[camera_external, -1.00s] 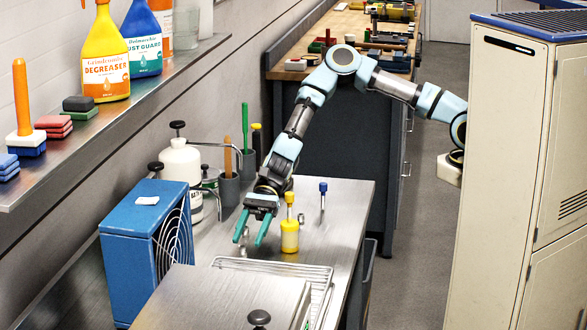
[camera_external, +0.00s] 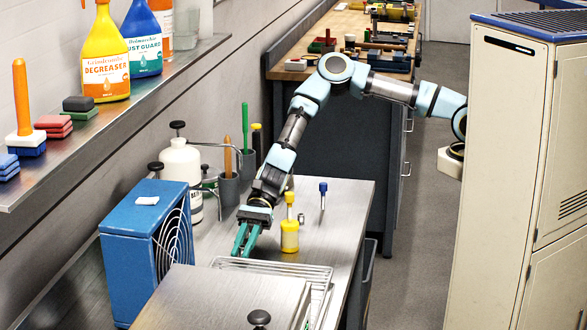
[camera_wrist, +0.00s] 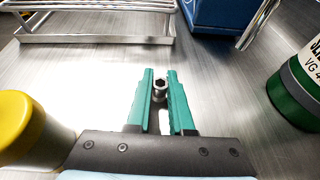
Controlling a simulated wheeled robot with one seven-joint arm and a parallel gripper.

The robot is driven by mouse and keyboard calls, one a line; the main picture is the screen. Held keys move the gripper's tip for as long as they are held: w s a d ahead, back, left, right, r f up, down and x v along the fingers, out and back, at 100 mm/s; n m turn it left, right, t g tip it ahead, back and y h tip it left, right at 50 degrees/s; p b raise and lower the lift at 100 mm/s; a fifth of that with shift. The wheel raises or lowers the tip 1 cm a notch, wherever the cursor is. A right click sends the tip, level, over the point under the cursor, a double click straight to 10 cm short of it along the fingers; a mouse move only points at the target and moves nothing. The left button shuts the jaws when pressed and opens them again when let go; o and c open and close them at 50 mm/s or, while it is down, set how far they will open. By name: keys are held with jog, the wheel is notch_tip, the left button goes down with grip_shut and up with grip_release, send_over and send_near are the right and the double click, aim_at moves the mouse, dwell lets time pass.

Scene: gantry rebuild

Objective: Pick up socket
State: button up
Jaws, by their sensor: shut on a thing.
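The socket (camera_wrist: 160,88) is a small metal cylinder with a hexagonal hole in its top. In the wrist view it stands between the two teal fingers of my gripper (camera_wrist: 161,98), near their tips. My gripper is shut on it, low at the steel bench top. In the external view my gripper (camera_external: 245,242) points down at the bench with its fingers close together, and the socket is hidden there.
A yellow container (camera_external: 290,236) stands just right of my gripper. A wire rack (camera_external: 300,268) lies in front, and a blue fan box (camera_external: 135,240) stands to the left. A white bottle (camera_external: 181,168) and cups (camera_external: 229,188) stand behind.

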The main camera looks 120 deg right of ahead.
grip_shut()
notch_tip(320, 180, up, 9)
jog(key=b, duration=0.2)
jog(key=shift+m+t+h, duration=0.4)
jog(key=shift+m+h, duration=0.2)
jog(key=shift+h, duration=0.2)
jog(key=s+d+b, duration=0.2)
jog(key=b, duration=0.1)
jog(key=s+d+f+b, duration=0.1)
jog(key=s+d+b, duration=0.1)
jog(key=d, duration=0.1)
jog(key=s+d+b, duration=0.2)
jog(key=b, duration=0.1)
jog(key=shift+s+d+f+b, duration=0.25)
jog(key=shift+s+b, duration=0.05)
jog(key=shift+s, duration=0.1)
jog(key=s+d+r+m+t+h+b, duration=0.1)
jog(key=s+d+r+m+h+b, duration=0.1)
jog(key=s+d+b, duration=0.5)
jog(key=f, duration=0.6)
jog(key=w+d+f, duration=0.1)
jog(key=f, duration=0.2)
jog(key=shift+f+b, duration=0.15)
jog(key=shift+b, duration=0.15)
